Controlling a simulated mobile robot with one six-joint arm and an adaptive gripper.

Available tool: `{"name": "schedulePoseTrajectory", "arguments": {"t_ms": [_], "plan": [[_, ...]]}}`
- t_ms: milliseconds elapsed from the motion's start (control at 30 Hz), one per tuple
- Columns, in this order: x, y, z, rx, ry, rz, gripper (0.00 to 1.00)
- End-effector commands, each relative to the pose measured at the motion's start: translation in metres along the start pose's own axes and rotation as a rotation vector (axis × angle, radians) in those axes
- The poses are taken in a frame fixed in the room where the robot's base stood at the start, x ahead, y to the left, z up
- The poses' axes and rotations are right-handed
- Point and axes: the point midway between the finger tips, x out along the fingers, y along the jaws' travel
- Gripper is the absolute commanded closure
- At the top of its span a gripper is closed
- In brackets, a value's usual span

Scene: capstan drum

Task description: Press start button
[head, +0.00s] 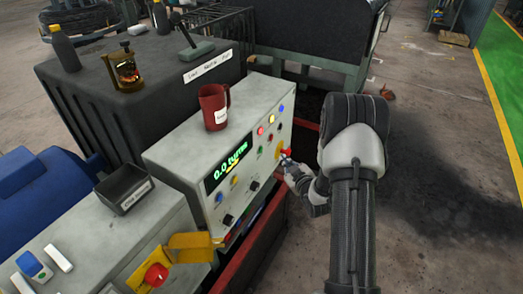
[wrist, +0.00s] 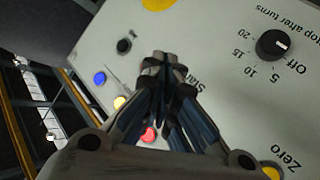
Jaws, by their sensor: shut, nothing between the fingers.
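The control panel (head: 247,165) is the sloped front of a grey cabinet, with a green display reading "0.0 turns". My gripper (head: 285,158) is at the right part of this panel, near a yellow disc. In the wrist view my gripper (wrist: 162,62) is shut and empty, its fingertips close over the panel face. A label beginning "Sta" (wrist: 177,84) shows upside down beside the fingers, partly covered. The start button itself seems hidden behind the fingers; I cannot tell whether they touch it.
A knob (wrist: 272,44) marked "Stop after turns" and a black switch (wrist: 124,45) flank the fingers. A red mug (head: 213,108) stands on the cabinet. A yellow flap (head: 190,246) sticks out at the lower left. Open floor (head: 440,150) lies to the right.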

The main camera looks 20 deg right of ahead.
Motion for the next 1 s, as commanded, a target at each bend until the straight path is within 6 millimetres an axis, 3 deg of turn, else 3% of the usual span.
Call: {"name": "schedulePoseTrajectory", "arguments": {"t_ms": [400,1000], "plan": [[0.037,-0.027,-0.026,-0.002,0.002,-0.001,1.0],[0.042,-0.031,-0.031,0.0,0.0,0.0,1.0]]}}
